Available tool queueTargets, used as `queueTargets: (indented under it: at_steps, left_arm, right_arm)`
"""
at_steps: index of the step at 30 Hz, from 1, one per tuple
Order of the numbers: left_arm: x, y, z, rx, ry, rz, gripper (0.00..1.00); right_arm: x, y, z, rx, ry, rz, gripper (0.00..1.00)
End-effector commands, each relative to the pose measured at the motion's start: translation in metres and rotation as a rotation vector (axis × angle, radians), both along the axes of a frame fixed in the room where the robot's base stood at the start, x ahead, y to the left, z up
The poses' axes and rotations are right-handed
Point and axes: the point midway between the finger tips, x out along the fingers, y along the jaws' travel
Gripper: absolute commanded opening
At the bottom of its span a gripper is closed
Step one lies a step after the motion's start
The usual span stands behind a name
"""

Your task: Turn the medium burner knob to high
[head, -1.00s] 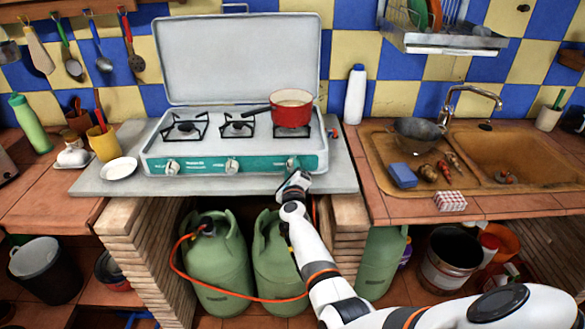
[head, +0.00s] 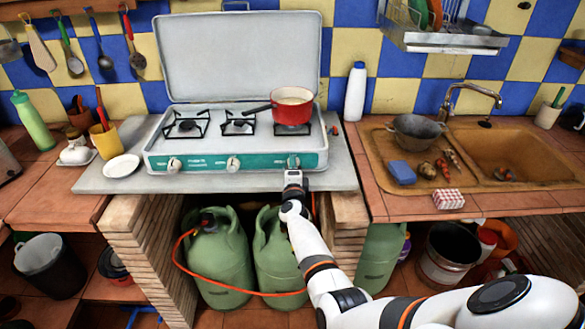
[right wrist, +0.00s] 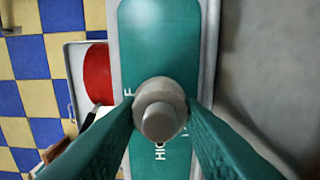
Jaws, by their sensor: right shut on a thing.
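The white stove (head: 240,120) has a teal front panel with three pale knobs: left (head: 174,164), middle (head: 233,163) and right (head: 293,162). My right gripper (head: 293,172) is at the right knob, below the burner with the red pot (head: 292,106). In the right wrist view, the teal fingers (right wrist: 160,112) are shut on either side of the round grey right knob (right wrist: 160,120). The letters of "HIGH" show partly beside it, and an "F" shows near the left finger. Which way the knob points cannot be told. My left gripper is not in view.
A white plate (head: 122,166) lies left of the stove. The sink (head: 520,155) is to the right. Green gas bottles (head: 218,262) with an orange hose stand under the counter, close to my right arm. The counter strip before the stove is clear.

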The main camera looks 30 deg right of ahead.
Motion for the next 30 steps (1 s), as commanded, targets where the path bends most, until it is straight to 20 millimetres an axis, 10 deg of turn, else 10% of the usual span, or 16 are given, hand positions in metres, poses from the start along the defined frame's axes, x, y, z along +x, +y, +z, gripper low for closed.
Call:
queueTargets:
  at_steps: [13, 14, 17, 30]
  left_arm:
    - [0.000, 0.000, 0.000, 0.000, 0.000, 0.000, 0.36]
    - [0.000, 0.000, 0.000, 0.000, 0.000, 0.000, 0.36]
    - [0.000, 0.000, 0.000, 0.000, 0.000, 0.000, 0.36]
    - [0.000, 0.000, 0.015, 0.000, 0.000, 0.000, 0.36]
  right_arm:
    - [0.000, 0.001, -0.002, -0.005, 0.007, 0.001, 0.10]
    - [0.000, 0.001, -0.002, -0.005, 0.008, 0.001, 0.38]
    - [0.000, 0.001, -0.002, -0.005, 0.007, 0.001, 0.54]
    - [-0.013, 0.008, 0.002, -0.005, 0.008, 0.001, 0.55]
